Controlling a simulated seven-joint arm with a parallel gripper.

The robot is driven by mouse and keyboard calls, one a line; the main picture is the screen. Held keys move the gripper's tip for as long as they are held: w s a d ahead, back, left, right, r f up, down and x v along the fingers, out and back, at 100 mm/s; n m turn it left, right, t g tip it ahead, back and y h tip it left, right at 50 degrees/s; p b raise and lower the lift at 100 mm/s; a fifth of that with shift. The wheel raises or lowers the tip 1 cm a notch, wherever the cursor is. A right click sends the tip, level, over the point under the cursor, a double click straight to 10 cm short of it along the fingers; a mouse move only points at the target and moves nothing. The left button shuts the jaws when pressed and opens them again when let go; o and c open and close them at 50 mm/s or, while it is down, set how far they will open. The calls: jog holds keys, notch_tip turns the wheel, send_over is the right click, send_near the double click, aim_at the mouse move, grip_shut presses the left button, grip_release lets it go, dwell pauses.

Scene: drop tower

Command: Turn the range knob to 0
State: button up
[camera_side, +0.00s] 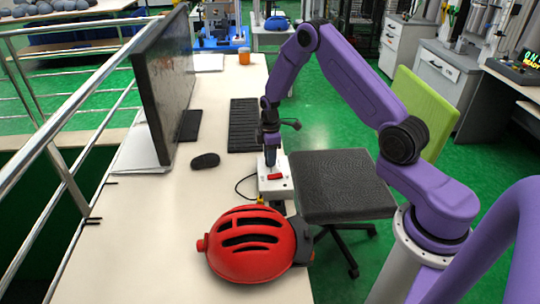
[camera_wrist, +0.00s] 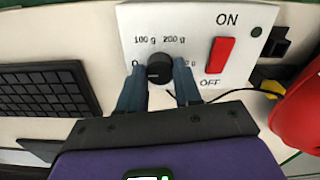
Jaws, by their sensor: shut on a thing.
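The range knob (camera_wrist: 160,68) is a black round knob on a white control box (camera_wrist: 190,20), with the printed labels "100 g" and "200 g" above it in the wrist view. A "0" shows to its left, and part of the print to its right is covered. My gripper (camera_wrist: 160,90) is shut on the knob, one blue finger on each side.
A red switch (camera_wrist: 220,55) marked ON and OFF is beside the knob. A red helmet-like object (camera_side: 250,246) lies in front of the box. A keyboard (camera_side: 243,125), mouse (camera_side: 205,161) and monitor (camera_side: 166,85) stand behind and left. A dark stool (camera_side: 343,184) is right of the desk.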

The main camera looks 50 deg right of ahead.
dwell(0.3)
jog(key=o, duration=1)
jog(key=shift+o, duration=0.2)
notch_tip(320, 180, up, 18)
jog(key=shift+f, duration=0.25)
jog(key=s+a+r, duration=0.3)
jog(key=s+a, duration=0.4)
jog(key=a, duration=0.1)
jog(key=s+a+r, duration=0.2)
jog(key=s+a, duration=0.6)
jog(key=s+n, duration=0.1)
jog(key=s, duration=2)
jog(key=shift+r+n, duration=0.3)
